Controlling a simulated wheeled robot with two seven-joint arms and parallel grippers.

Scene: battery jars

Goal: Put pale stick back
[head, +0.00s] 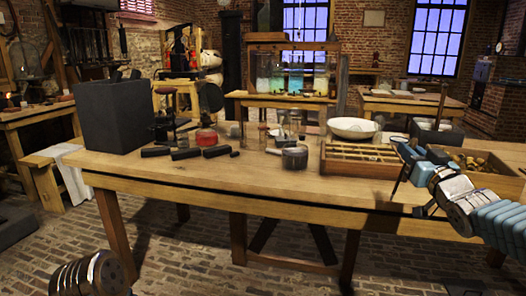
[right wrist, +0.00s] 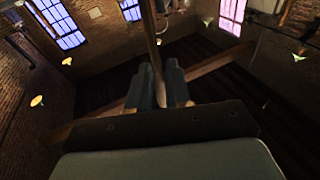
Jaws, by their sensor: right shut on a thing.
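My left gripper is not in view; only part of my left arm shows at the lower left.
A white bowl (head: 352,128) sits behind the tray. A box of small pieces (head: 497,180) is right of the gripper. The bench's front left is clear.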

